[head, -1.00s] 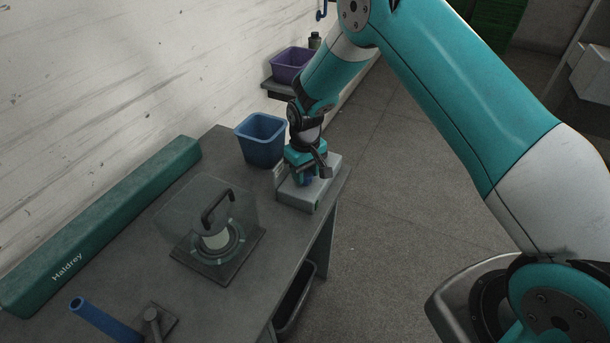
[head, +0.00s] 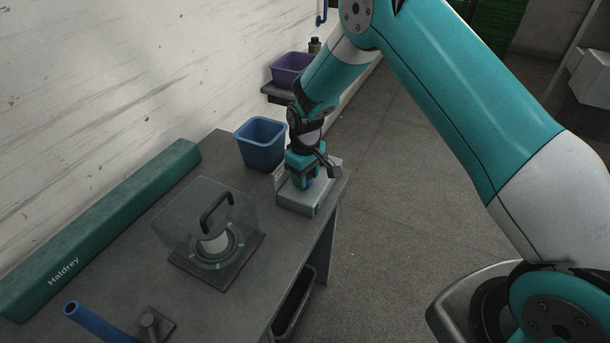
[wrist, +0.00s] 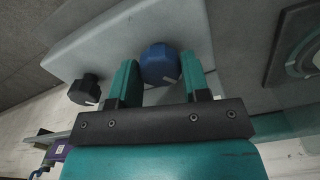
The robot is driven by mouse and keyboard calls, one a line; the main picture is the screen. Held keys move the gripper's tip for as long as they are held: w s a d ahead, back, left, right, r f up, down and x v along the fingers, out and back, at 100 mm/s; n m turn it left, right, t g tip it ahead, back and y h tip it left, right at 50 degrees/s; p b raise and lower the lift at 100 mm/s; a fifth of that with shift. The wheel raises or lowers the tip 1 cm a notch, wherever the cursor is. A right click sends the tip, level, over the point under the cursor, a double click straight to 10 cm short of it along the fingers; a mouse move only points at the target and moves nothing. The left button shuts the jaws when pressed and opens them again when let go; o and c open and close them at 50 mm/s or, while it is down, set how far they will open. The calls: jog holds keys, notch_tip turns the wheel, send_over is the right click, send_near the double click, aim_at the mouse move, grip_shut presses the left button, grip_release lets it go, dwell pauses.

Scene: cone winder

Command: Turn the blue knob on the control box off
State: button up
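The pale control box (head: 322,199) sits at the right end of the bench and also shows in the wrist view (wrist: 90,48). The round blue knob (wrist: 160,64) is on its face, with a small white mark near its lower right edge. My gripper (wrist: 160,72) is over the box, with one finger on each side of the blue knob. In the head view my gripper (head: 309,181) mostly hides the knob. A black knob (wrist: 84,90) with a white mark is to the left in the wrist view.
A blue bin (head: 262,146) stands just left of my gripper. A clear cover with a black handle (head: 216,211) is nearer on the bench. A long green case (head: 95,232) lies by the wall. A purple bin (head: 291,69) sits on a shelf behind. Open floor lies right.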

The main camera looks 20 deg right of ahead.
jog(key=o, duration=0.4)
jog(key=shift+c, duration=0.2)
jog(key=shift+r, duration=0.15)
notch_tip(320, 180, up, 17)
jog(key=b, duration=0.2)
jog(key=shift+b, duration=0.4)
jog(key=shift+r, duration=0.1)
